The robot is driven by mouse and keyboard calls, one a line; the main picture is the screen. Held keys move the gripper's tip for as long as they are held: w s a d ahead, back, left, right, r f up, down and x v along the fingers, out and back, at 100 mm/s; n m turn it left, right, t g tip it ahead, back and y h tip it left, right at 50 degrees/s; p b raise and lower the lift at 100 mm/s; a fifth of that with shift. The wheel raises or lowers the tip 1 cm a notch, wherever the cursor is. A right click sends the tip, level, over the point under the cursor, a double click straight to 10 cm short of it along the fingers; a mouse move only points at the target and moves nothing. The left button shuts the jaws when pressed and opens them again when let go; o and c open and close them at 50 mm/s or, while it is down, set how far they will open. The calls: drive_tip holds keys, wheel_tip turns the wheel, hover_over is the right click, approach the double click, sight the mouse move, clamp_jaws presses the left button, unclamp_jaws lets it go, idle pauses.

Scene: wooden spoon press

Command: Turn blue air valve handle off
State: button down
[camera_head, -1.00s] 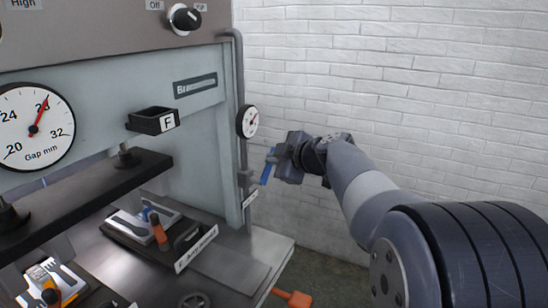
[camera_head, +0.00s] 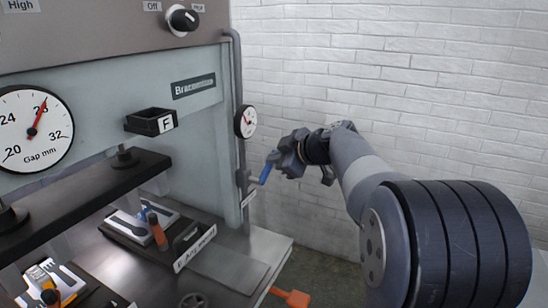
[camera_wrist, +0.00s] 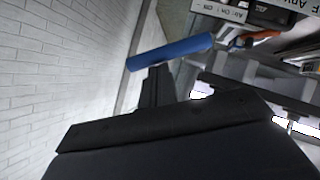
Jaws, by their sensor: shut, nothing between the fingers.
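The blue air valve handle (camera_head: 267,172) is on a valve on the grey vertical pipe (camera_head: 241,130) at the press's right edge. It slants, with its upper end to the right. My gripper (camera_head: 278,160) is just right of its upper end, its fingers shut and empty. In the wrist view the blue handle (camera_wrist: 172,52) crosses just ahead of the shut fingertips (camera_wrist: 158,74), running from lower left to upper right. The fingers overlap the handle's lower edge or are very close; contact is unclear. An air label (camera_wrist: 238,12) is partly visible in the wrist view.
A small round gauge (camera_head: 246,121) is on the pipe above the valve. The press bed (camera_head: 228,268) lies below, with an orange pedal or handle (camera_head: 291,297) low beside it. A white brick wall (camera_head: 340,80) stands behind; the space right of the valve is clear apart from my arm.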

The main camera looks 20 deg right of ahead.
drive_tip(key=shift+w+d+f+m+g+y+p, duration=0.5)
drive_tip(key=shift+w+f+m+g+y+p, duration=0.15)
drive_tip(key=shift+m+g, duration=0.2)
drive_tip(key=shift+w+d+f+m+g+y+p, duration=0.5)
drive_tip(key=shift+f+m+g, duration=0.25)
drive_tip(key=shift+m, duration=0.2)
drive_tip(key=shift+s+f, duration=0.1)
drive_tip(key=shift+a, duration=0.1)
